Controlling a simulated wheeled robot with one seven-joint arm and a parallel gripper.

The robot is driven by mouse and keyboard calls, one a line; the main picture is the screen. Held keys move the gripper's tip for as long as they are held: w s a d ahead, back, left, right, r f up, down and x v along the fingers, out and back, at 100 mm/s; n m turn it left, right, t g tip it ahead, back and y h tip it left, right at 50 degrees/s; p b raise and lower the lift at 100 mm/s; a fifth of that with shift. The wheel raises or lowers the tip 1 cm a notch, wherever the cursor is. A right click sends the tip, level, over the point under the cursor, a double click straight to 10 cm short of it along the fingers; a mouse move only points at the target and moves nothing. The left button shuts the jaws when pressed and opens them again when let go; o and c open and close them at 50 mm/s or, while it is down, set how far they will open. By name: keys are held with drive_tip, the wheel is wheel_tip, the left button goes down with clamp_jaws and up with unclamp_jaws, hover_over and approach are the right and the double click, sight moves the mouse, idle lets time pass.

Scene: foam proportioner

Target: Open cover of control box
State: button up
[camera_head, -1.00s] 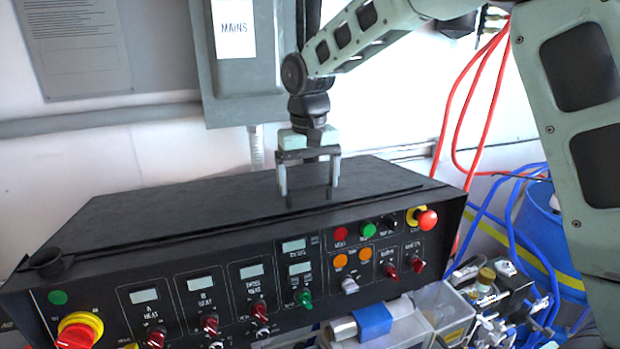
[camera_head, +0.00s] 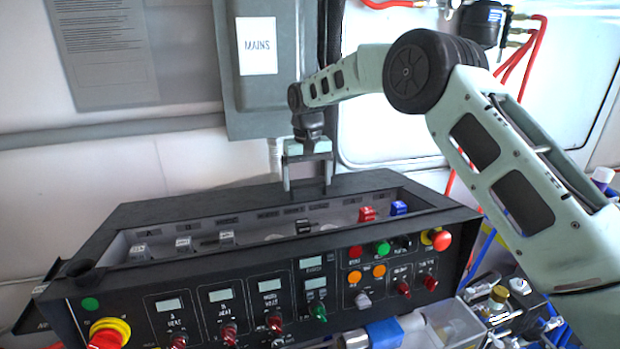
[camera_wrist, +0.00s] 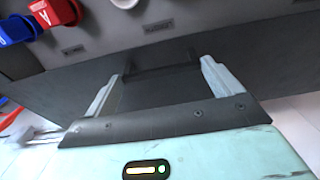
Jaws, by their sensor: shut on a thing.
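The control box (camera_head: 240,252) is a wide black console with a sloped front panel. Its top is open, showing a light interior with labelled switches. The dark cover (camera_head: 240,203) shows as a narrow strip along the back of the opening; how far it extends behind is hidden. My gripper (camera_head: 308,187) points down at this strip, behind the opening. In the wrist view my gripper (camera_wrist: 158,80) has its two pale fingers on either side of a dark bar, which looks like the cover's handle (camera_wrist: 160,72). It is shut on this handle.
A grey MAINS cabinet (camera_head: 270,70) hangs on the wall close behind my gripper. Red and blue switches (camera_head: 382,211) stand inside the box at right. Knobs and an emergency button (camera_head: 441,240) protrude from the front. Bins and hoses lie at lower right.

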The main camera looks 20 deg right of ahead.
drive_tip(key=shift+w+r, duration=0.1)
drive_tip(key=o, duration=1.1)
drive_tip(key=shift+r, duration=0.1)
drive_tip(key=shift+r+b, duration=0.4)
wheel_tip(320, 180, up, 16)
drive_tip(key=shift+r+b, duration=0.2)
drive_tip(key=shift+b, duration=0.2)
